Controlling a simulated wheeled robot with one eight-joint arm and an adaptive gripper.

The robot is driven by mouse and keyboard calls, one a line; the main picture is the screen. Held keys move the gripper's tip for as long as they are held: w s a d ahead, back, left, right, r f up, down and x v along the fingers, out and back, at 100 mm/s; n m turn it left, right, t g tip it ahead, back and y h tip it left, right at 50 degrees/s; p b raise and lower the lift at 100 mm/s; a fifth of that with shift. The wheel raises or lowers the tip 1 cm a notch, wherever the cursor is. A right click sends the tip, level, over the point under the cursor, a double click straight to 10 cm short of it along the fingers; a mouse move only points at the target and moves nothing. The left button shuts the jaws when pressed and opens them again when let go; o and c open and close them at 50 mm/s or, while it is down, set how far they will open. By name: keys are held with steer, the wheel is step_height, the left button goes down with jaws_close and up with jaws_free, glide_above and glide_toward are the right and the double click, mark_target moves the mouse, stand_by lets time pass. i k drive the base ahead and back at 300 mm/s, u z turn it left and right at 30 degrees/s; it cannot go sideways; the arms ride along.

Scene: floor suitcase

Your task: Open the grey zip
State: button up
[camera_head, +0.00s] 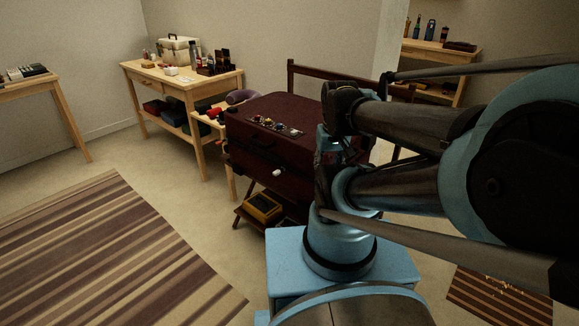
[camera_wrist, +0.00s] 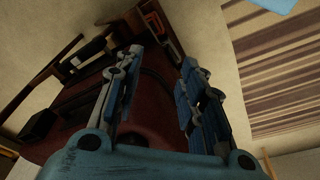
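A dark maroon suitcase (camera_head: 250,148) rests on a low wooden stand in the head view, with its front face partly visible. A small pale tab (camera_head: 277,172) shows low on that front; I cannot tell if it is the grey zip. The suitcase's right side is hidden behind my arm. In the wrist view my gripper (camera_wrist: 155,85) has its two blue fingers spread apart, with nothing between them. A dark red surface (camera_wrist: 75,125), which looks like the suitcase, lies beyond and beside the fingers. No zip pull is clear there.
Small items (camera_head: 277,126) lie on the suitcase top. A yellow-and-black box (camera_head: 262,207) sits on the stand's lower shelf. A wooden table (camera_head: 190,88) with a white case (camera_head: 178,50) stands behind left. Striped rug (camera_head: 110,260) and open floor lie to the left.

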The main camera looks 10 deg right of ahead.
mark_target(276, 172)
steer(key=z, duration=0.05)
steer(key=k, duration=1.6)
steer(key=u, duration=0.3)
steer(key=i, duration=1)
